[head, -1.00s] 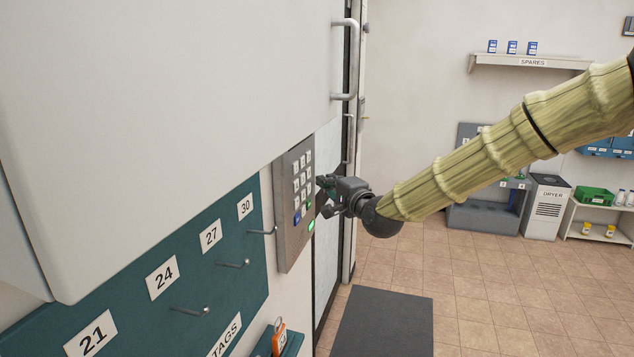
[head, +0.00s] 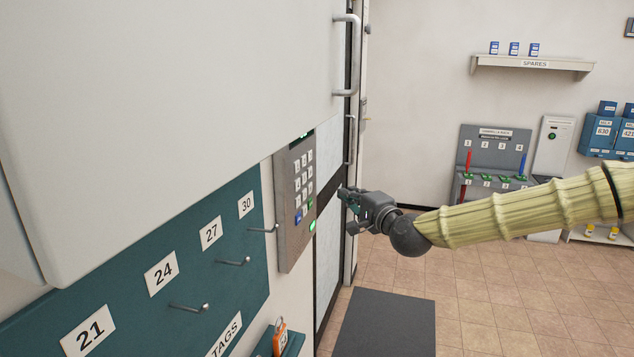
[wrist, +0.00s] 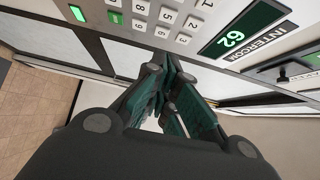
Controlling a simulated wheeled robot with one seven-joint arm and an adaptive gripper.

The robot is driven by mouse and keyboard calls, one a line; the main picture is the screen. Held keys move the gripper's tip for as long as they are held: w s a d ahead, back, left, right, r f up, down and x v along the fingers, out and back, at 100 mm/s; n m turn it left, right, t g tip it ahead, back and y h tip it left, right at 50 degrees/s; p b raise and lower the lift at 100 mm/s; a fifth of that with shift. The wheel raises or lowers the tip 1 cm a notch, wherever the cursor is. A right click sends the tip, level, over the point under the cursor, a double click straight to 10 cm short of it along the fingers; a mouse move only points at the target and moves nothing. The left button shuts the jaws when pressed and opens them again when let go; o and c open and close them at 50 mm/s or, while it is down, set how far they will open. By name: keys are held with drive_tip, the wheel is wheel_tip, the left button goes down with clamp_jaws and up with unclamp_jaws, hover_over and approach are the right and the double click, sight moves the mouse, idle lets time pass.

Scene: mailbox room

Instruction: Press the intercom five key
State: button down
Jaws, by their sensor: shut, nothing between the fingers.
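The intercom (head: 294,240) is a grey wall panel with a keypad, seen at a steep angle in the head view. In the wrist view its light keys show along the top, with the five key (wrist: 166,14) between the 8 and the 2. Its green display (wrist: 240,32) shows digits that look like 62. My gripper (head: 343,192) is shut and empty, to the right of the panel and apart from it. In the wrist view my closed fingertips (wrist: 168,62) point toward the keypad's lower side in the picture, with no finger covering the five key.
A teal tag board (head: 130,275) with hooks is left of the intercom. A white cabinet (head: 180,110) juts out above. A dark mat (head: 385,322) lies on the open tiled floor.

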drive_tip(key=shift+w+a, duration=0.1)
drive_tip(key=p, duration=0.4)
approach(306, 174)
drive_tip(key=w+d, duration=0.2)
drive_tip(key=w, duration=0.3)
drive_tip(key=shift+w+a+f+p, duration=0.2)
drive_tip(key=shift+a+p, duration=0.1)
drive_tip(key=shift+a, duration=0.25)
drive_tip(key=shift+w+a+f+p, duration=0.1)
drive_tip(key=shift+w+a+p, duration=0.15)
drive_tip(key=shift+a, duration=0.3)
drive_tip(key=shift+w+a+f+p, duration=0.15)
drive_tip(key=shift+a+p, duration=0.2)
drive_tip(key=shift+a, duration=0.25)
drive_tip(key=shift+w+a+r+b, duration=0.1)
drive_tip(key=shift+a+r+b, duration=0.1)
drive_tip(key=shift+a+b, duration=0.65)
drive_tip(key=shift+d, duration=0.2)
